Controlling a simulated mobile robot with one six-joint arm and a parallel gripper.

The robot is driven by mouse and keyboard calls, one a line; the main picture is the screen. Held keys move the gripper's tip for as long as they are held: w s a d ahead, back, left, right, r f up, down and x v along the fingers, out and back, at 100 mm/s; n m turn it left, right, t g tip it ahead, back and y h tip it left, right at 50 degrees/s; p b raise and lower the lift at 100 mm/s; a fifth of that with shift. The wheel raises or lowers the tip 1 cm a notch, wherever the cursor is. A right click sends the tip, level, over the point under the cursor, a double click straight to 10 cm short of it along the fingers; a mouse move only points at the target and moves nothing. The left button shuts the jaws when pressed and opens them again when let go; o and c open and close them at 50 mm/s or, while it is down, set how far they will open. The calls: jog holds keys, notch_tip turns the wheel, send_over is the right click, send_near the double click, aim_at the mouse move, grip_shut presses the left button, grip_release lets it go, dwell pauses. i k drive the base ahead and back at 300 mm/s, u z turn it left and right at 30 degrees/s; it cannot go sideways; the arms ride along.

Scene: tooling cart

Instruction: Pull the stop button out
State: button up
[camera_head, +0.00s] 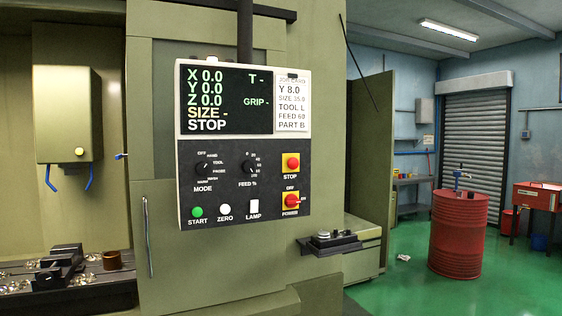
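The stop button (292,162) is a red round knob on a yellow square plate, at the right side of the dark control panel (226,216). The label STOP is printed below it. From this angle I cannot tell whether the knob is pushed in or out. The screen (222,99) above shows X, Y and Z at 0.0 and the word STOP. My gripper is not in view.
Below the stop button is a red power switch (291,201) on a yellow plate. Mode (202,169) and feed (250,166) dials sit left of it. A small shelf (330,245) juts out at lower right. A red drum (458,235) stands further right on open green floor.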

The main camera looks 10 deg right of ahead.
aim_at(293, 163)
jog(key=z, duration=0.05)
jog(key=i, duration=0.9)
jog(key=z, duration=0.05)
